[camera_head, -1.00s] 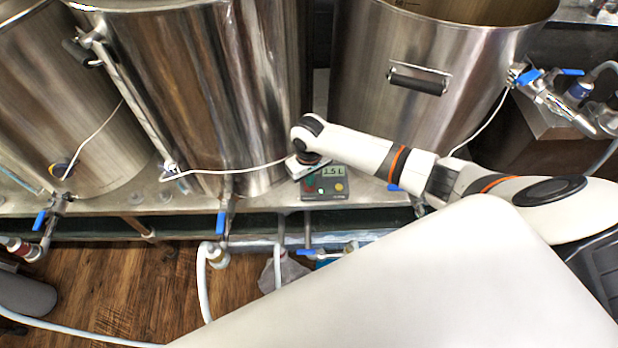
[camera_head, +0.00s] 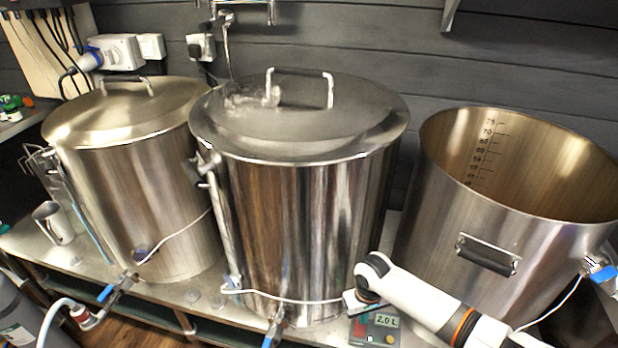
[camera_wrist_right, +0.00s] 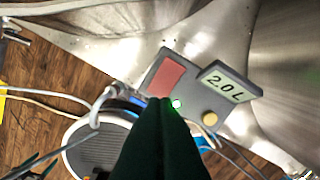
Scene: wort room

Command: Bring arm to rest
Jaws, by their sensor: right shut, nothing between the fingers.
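My right arm comes in at the lower right of the head view. Its gripper (camera_head: 359,303) is beside a grey control box (camera_head: 378,328) on the steel bench, between the middle and right kettles. In the right wrist view the dark green fingers (camera_wrist_right: 165,103) are shut and empty. Their tips overlap the control box (camera_wrist_right: 222,72), near its red button (camera_wrist_right: 166,76) and lit green light (camera_wrist_right: 176,104); I cannot tell whether they touch it. The display (camera_wrist_right: 224,85) reads 2.0 L, and a yellow knob (camera_wrist_right: 210,118) is below it. My left gripper is not in view.
Two lidded steel kettles (camera_head: 150,190) (camera_head: 310,220) stand at left and middle, the middle one steaming. An open kettle (camera_head: 425,200) with a volume scale stands at right. A metal jug (camera_head: 52,224) is at the far left. Hoses and blue-handled valves line the bench front.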

